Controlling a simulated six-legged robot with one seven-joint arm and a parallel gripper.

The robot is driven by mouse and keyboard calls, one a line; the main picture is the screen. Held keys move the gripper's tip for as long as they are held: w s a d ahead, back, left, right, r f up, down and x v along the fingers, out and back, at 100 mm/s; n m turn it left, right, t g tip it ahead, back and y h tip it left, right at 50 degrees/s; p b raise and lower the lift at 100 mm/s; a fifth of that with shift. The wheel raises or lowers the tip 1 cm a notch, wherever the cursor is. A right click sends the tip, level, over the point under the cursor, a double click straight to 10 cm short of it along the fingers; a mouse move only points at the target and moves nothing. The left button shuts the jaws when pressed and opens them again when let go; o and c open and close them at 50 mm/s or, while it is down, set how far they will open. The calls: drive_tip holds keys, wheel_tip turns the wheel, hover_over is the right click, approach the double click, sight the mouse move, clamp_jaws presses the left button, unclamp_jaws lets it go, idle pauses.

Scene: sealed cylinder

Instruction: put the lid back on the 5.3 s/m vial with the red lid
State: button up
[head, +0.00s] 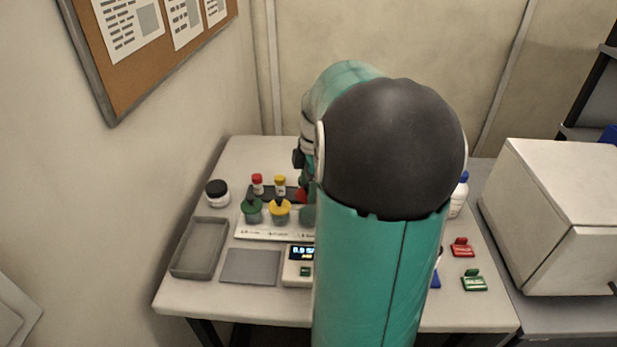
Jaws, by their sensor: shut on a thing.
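My gripper (304,182) shows only in part in the head view, at the left edge of my large arm, which hides most of it. It is shut on a red lid (301,196), of which only a small part shows. Just below the red lid, a greenish vial (307,214) shows in part beside my arm, at the right of the row on a white labelled holder (270,236). I cannot tell whether lid and vial touch. The other vials there have a green lid (252,206) and a yellow lid (281,207). The label values are too small to read.
Small bottles with red (257,180) and yellow (280,181) caps stand behind. A dark-capped jar (217,193), grey tray (200,247), grey mat (250,266) and display device (299,266) are on the table. Red (462,247) and green (474,281) items lie right.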

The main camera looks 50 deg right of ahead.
drive_tip(key=shift+s+a+f, duration=0.1)
drive_tip(key=shift+f, duration=2.05)
drive_tip(key=shift+f, duration=0.1)
idle(0.6)
drive_tip(key=o, duration=1.5)
drive_tip(key=shift+r, duration=3.5)
